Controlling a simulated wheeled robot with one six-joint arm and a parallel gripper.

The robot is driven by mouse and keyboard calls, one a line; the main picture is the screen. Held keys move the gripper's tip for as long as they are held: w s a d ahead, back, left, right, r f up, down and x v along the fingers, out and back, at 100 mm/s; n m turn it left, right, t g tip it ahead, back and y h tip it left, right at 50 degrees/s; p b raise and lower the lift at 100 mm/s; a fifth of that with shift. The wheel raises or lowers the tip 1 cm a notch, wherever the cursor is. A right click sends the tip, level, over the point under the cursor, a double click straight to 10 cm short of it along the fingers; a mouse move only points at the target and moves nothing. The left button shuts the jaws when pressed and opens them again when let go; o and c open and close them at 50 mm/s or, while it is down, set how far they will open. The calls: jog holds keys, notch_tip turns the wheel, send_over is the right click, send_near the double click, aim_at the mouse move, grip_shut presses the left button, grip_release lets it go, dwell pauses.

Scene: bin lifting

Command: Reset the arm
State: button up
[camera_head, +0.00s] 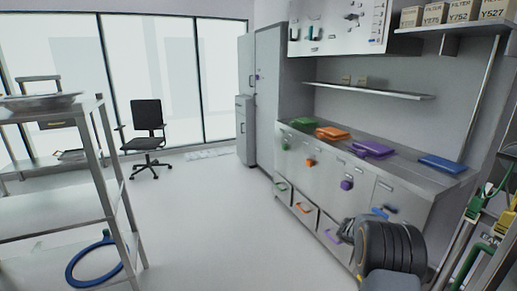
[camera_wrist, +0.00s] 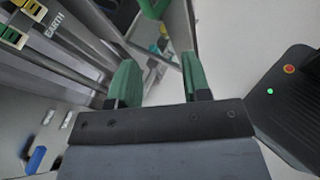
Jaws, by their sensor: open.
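My gripper (camera_wrist: 160,62) shows in the wrist view with two green fingers spread apart on a dark bar. Nothing is between the fingers close by; a wall and some blurred shelf parts lie beyond them. I cannot pick out the gripper for sure in the head view. My arm's pose is mostly hidden.
A counter (camera_head: 385,166) along the right wall carries green, orange, purple and blue flat pieces. A metal shelf rack (camera_head: 50,205) is at left, an office chair (camera_head: 148,125) farther back. The middle floor is clear.

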jog(key=s+a+r+m+t+y+p, duration=0.2)
jog(key=s+a+m+t+y, duration=0.15)
jog(key=a, duration=0.55)
jog(key=s+a+r+m+t+y+p, duration=0.25)
jog(key=a+m+y, duration=0.2)
jog(key=a, duration=0.35)
jog(key=s+a+r+t+y+p, duration=0.2)
jog(key=s+a+r+t+p, duration=0.1)
jog(key=a+r, duration=0.3)
jog(key=s+a+r+t+y+p, duration=0.2)
jog(key=s+a+r+t+p, duration=0.1)
jog(key=a+r, duration=0.4)
jog(key=shift+s+r+m+t+p, duration=0.3)
jog(key=shift+s+r+p, duration=0.05)
jog(key=shift+s, duration=0.3)
